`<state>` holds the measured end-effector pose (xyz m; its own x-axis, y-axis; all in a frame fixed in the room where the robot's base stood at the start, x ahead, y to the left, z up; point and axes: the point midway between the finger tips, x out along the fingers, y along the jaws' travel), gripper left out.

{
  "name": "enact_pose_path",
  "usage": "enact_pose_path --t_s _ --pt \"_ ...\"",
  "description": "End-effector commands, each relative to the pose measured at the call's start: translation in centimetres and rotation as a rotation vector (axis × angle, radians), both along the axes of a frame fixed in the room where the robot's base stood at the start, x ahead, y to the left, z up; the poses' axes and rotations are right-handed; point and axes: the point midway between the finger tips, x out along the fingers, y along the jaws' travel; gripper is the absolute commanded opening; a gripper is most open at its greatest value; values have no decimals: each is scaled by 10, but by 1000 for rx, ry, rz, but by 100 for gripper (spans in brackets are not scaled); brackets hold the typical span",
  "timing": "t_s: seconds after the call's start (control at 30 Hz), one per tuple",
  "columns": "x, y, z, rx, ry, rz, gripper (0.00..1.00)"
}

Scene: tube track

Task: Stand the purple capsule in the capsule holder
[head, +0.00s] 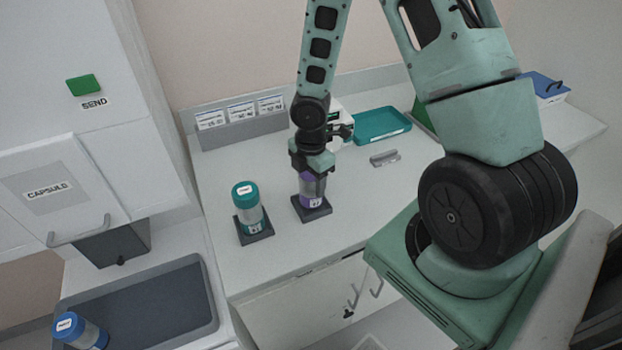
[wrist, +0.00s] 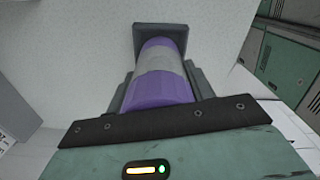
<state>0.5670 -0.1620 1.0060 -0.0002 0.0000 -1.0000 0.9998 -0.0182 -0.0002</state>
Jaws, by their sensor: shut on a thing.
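The purple capsule (head: 311,190) stands upright at a dark square holder (head: 313,212) on the white counter. Its lower end meets the holder in the head view; I cannot tell whether it is fully seated. In the wrist view the capsule (wrist: 160,76) shows purple ends and a grey middle, with the dark holder (wrist: 151,31) around its far end. My gripper (head: 313,167) is above the holder, pointing down, shut on the upper part of the capsule. The gripper hides the capsule's top.
A teal-capped capsule (head: 247,208) stands in a similar holder just left. A blue-capped capsule (head: 80,331) lies on a dark tray (head: 150,305) at the lower left. A teal tray (head: 383,126) and a grey handled piece (head: 385,158) are behind right. The counter front is clear.

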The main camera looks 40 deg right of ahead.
Motion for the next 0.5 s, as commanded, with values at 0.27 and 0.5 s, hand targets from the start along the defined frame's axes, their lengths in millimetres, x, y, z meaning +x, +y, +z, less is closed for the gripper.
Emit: enact_pose_path --t_s 0.27,0.5 --pt "0 0 -9 0 0 0 25" --pt "0 0 -15 0 0 0 25"
